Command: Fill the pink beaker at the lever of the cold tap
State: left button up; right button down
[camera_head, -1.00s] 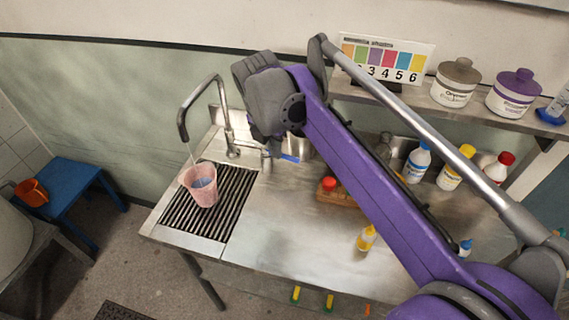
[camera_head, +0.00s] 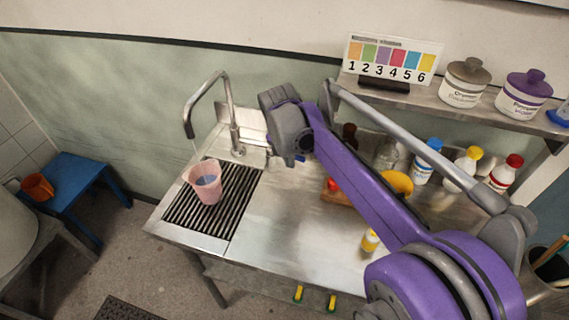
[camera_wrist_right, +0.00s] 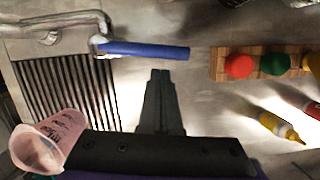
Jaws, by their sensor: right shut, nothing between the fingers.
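The pink beaker (camera_head: 206,187) stands upright on the black slatted drain below the tap spout (camera_head: 188,128), with bluish water inside. A thin pale stream shows between spout and beaker. In the right wrist view the beaker (camera_wrist_right: 62,132) is at the lower left. The cold tap's blue lever (camera_wrist_right: 145,50) points right there; in the head view my arm mostly hides it. My right gripper (camera_wrist_right: 160,78) is shut and empty, its tips just below the lever in that picture; I cannot tell if they touch. The right gripper's grey body (camera_head: 288,130) hides its fingertips in the head view.
A wooden rack (camera_wrist_right: 226,64) with coloured caps and a yellow bottle (camera_head: 370,240) stand right of the drain. Several bottles stand behind my right arm. A shelf (camera_head: 425,100) holds jars and a colour chart.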

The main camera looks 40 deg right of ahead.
jog(key=shift+w+d+r, duration=0.1)
jog(key=shift+w+d, duration=0.05)
jog(key=shift+d, duration=0.15)
jog(key=shift+w+d+r+p, duration=0.15)
jog(key=shift+w+d, duration=0.1)
jog(key=shift+d, duration=0.25)
jog(key=shift+w+d+p, duration=0.15)
jog(key=shift+w+d, duration=0.05)
jog(key=shift+d, duration=0.3)
